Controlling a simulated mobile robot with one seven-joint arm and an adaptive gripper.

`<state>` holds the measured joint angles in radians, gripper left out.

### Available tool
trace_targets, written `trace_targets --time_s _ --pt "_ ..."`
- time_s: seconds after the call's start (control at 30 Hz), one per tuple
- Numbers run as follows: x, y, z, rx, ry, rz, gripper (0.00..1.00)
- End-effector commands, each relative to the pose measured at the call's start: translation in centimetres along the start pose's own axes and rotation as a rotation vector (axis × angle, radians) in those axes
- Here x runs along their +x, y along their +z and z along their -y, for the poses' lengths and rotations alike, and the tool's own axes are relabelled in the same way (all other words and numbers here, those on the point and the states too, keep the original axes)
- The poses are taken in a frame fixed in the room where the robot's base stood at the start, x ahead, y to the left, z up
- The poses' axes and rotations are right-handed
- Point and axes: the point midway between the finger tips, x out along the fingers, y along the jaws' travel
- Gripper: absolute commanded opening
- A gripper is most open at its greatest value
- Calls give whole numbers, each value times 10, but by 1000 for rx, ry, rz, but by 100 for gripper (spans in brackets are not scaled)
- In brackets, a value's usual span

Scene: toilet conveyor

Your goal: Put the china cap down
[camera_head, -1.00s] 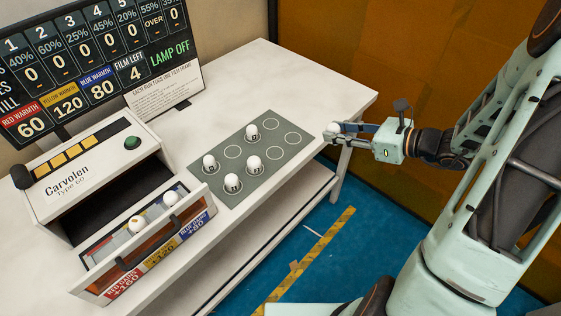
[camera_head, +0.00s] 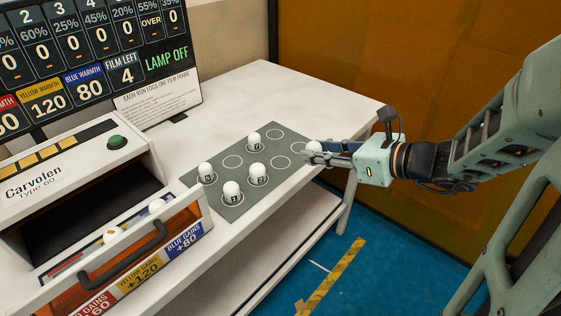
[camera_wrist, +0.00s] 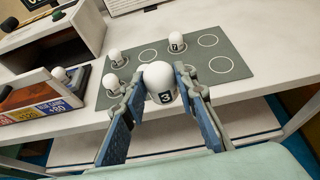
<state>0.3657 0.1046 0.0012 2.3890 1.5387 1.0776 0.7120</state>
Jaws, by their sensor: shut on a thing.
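My gripper (camera_head: 316,153) is shut on a white, round-topped china cap (camera_wrist: 158,76) marked 3. The cap sits between the two blue fingers in the wrist view, its number facing the camera. I cannot tell whether the cap touches the mat. Several other white caps stand upright in ringed spots on the mat, one of them marked 7 (camera_head: 255,143). Several rings are empty, including one in the far corner (camera_head: 275,133).
The mat lies on a white table (camera_head: 232,103). A display board (camera_head: 100,60) stands behind, reading LAMP OFF. The table's far right is clear.

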Motion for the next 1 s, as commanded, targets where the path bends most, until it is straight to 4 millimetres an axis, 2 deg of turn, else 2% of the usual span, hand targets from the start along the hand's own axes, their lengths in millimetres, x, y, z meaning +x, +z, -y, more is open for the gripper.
trace_targets --time_s 0.03,0.1,0.27,0.6,0.7,0.83,1.0 --pt "0 10 -8 -3 -1 5 2" --pt "0 17 -14 2 -4 9 2" --pt "12 19 -15 7 -5 13 2" --pt "94 12 20 7 -4 13 2" --pt "114 -2 26 9 -5 12 2" --pt "133 -11 33 8 -6 13 2" --pt "144 -15 38 7 -7 13 2"
